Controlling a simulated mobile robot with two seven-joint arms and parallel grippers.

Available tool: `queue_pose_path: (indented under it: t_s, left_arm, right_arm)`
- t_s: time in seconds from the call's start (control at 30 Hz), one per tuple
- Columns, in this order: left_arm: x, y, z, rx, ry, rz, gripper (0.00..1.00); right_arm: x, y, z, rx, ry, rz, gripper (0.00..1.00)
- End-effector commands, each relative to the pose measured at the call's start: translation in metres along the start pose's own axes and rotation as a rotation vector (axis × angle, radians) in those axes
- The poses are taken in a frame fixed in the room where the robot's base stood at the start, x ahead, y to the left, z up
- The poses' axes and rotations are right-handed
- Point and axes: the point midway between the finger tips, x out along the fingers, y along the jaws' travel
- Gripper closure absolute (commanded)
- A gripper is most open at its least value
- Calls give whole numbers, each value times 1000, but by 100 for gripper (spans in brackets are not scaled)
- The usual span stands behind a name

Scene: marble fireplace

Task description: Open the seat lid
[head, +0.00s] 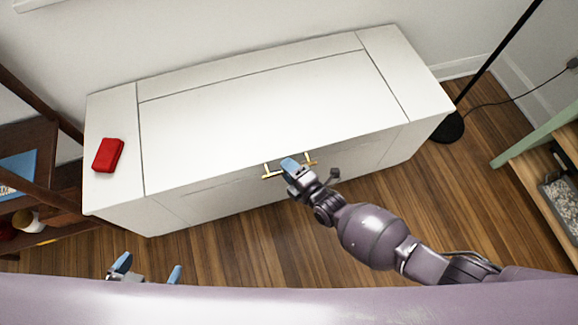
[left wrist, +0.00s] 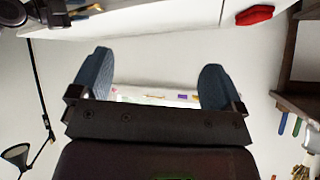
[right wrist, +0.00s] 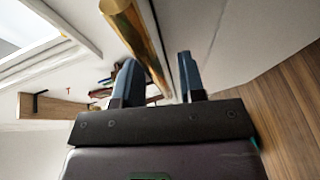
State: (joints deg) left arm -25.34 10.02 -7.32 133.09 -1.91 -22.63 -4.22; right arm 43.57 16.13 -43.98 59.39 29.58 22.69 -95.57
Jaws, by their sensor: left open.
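The white seat chest (head: 110,130) stands against the wall. Its lid (head: 260,105) is a large top panel lying flat and closed. A brass bar handle (head: 268,174) sits at the front edge; it shows large in the right wrist view (right wrist: 130,30). My right gripper (head: 288,166) is at the middle of this handle, hiding part of it. In the right wrist view its fingers (right wrist: 160,80) are partly closed with the bar running between them; firm contact on both sides cannot be told. My left gripper (head: 147,270) is open and empty, low in front of the chest; its fingers (left wrist: 155,85) are wide apart.
A red case (head: 108,155) lies on the left end of the chest top, beside the lid. A dark wooden shelf (head: 35,150) stands left. A black lamp base (head: 450,127) and a green-edged shelf (head: 535,150) are right. Wooden floor in front is clear.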

Motion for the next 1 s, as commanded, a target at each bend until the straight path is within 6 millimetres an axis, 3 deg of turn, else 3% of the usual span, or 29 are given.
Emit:
queue_pose_path:
  t_s: [0.07, 0.3, 0.67, 0.87, 1.0]
  left_arm:
    - [0, 0, 1, 0, -2, 0, 6]
    - [0, 0, 3, 0, -7, 0, 6]
    - [-2, -1, 1, -2, -4, -1, 6]
    - [-4, -4, -8, -22, 8, -6, 6]
    - [-10, -8, -13, -53, 6, -11, 6]
  right_arm:
    - [0, 0, 0, 0, 0, 0, 65]
    - [0, 0, 0, 0, 0, 0, 100]
    - [0, 4, 0, 1, 0, -2, 100]
    - [-1, 23, -1, 8, -1, -26, 100]
    - [-2, 47, -3, 22, -1, -64, 100]
